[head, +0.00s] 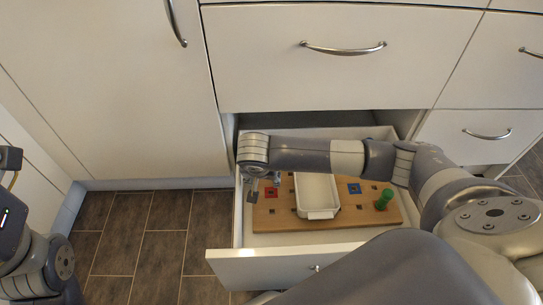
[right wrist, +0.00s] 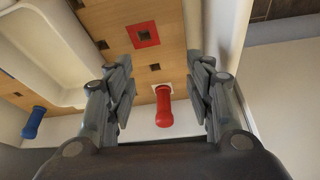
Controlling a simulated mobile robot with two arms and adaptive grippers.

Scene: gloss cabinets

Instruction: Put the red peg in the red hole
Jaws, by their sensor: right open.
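The red peg (right wrist: 164,107) stands at the edge of the wooden board (head: 352,215), its base on a pale square, in the right wrist view. It is hidden in the head view. The red square with the dark red hole (right wrist: 143,34) is on the board beyond the peg; it also shows in the head view (head: 270,192). My right gripper (right wrist: 161,85) is open, its fingers on either side of the red peg with gaps to both. In the head view this gripper (head: 263,188) points down over the board's left end. Only part of my left arm shows, at the left edge.
The board lies in an open drawer (head: 250,268). A white tray (head: 317,193) sits mid-board. A blue square (head: 354,188) and a green peg (head: 383,199) are right of it. A blue peg (right wrist: 34,123) is left of the red peg. Drawer walls surround the board closely.

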